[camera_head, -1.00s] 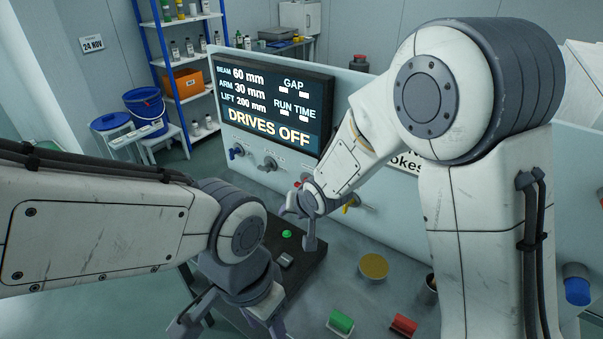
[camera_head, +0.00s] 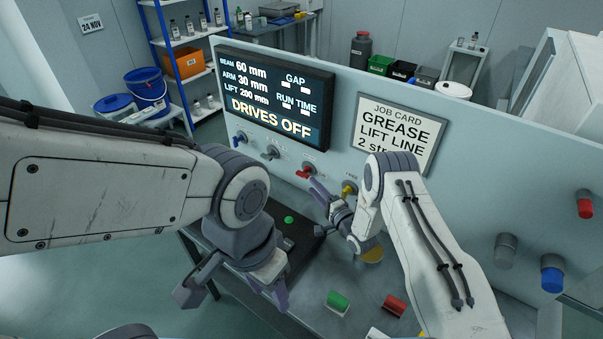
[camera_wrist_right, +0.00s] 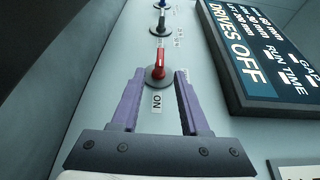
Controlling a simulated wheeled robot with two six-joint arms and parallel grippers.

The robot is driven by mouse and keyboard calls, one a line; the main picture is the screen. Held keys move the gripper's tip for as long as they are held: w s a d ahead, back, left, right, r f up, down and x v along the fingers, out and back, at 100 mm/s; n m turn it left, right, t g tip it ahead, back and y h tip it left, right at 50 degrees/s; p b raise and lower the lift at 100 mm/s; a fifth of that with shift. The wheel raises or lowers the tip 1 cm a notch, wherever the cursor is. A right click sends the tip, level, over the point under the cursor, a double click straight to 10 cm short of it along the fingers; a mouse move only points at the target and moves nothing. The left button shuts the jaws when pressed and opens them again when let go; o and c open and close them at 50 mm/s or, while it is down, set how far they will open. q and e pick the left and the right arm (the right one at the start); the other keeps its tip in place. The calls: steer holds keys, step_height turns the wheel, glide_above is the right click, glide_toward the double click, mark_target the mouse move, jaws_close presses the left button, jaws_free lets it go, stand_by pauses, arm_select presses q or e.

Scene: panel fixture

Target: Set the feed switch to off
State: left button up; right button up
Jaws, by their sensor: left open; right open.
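A row of small switches runs along the panel under the display: a blue switch (camera_head: 240,138), a dark switch (camera_head: 270,153), a red switch (camera_head: 306,172) and a yellow switch (camera_head: 349,188). Their name labels are too small to read, so I cannot tell which is the feed switch. My right gripper (camera_head: 322,200) is open, close to the red switch. In the right wrist view the red lever (camera_wrist_right: 160,62) shows between the fingertips (camera_wrist_right: 156,76), with an ON label beside it; contact cannot be told. My left gripper (camera_head: 235,295) is open and empty, low at the left.
The display (camera_head: 270,95) reads DRIVES OFF. A job card (camera_head: 398,132) hangs right of it. A green button (camera_head: 289,219) sits on a dark base below. A green block (camera_head: 338,302) and a red block (camera_head: 394,305) lie on the bench. Large knobs (camera_head: 551,275) are at right.

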mark_target(302, 173)
steer(key=p+x, duration=0.1)
steer(key=x, duration=0.7)
steer(key=shift+c, duration=0.3)
jaws_close()
